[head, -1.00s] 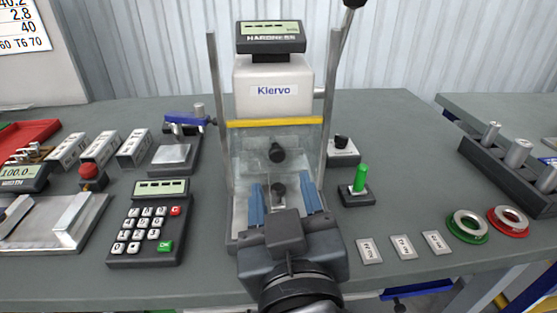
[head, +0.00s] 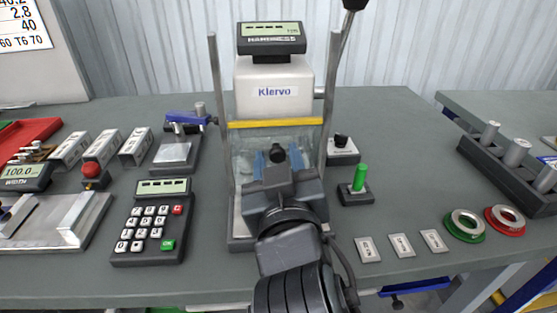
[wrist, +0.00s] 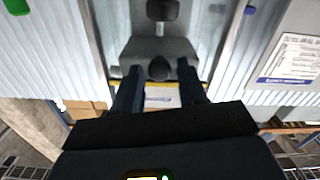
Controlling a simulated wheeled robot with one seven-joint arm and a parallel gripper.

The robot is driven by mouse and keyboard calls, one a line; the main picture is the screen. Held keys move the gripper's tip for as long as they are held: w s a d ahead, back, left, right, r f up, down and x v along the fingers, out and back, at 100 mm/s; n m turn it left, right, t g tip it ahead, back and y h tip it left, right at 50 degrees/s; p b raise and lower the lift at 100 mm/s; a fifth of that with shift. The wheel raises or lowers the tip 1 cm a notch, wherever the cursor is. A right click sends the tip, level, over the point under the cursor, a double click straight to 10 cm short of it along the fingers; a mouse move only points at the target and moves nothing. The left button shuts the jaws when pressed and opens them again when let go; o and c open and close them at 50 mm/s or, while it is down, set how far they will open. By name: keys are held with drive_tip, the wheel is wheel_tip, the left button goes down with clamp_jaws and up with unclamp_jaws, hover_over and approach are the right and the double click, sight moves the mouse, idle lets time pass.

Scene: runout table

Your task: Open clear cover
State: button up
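The clear cover (head: 245,145), a see-through panel with a yellow top strip (head: 276,123), stands between two grey posts on the front of the white Klervo hardness tester (head: 273,84). A round black knob (head: 278,154) shows in front of the tester, between the blue fingers of my gripper (head: 276,156). In the wrist view the fingers stand apart on either side of a black knob (wrist: 159,68), with gaps visible at both sides. I cannot tell how deep the knob sits between them. My gripper hides the lower middle of the cover.
A keypad (head: 152,222) stands to the left, and a green-handled switch (head: 359,180) and small black knob box (head: 341,148) to the right. Small tags (head: 401,245) and green and red rings (head: 466,224) lie farther right. Grey posts (head: 221,140) flank the cover.

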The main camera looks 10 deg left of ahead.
clamp_jaws()
idle(0.3)
wheel_tip(320, 180, up, 13)
drive_tip(key=p, duration=0.8)
drive_tip(key=shift+f+p, duration=0.15)
drive_tip(key=shift+p, duration=0.25)
drive_tip(key=shift+o, duration=1.3)
unclamp_jaws()
drive_tip(key=b+v, duration=0.1)
drive_tip(key=v, duration=0.6)
drive_tip(key=shift+s+b, duration=0.35)
drive_tip(key=shift+s, duration=0.05)
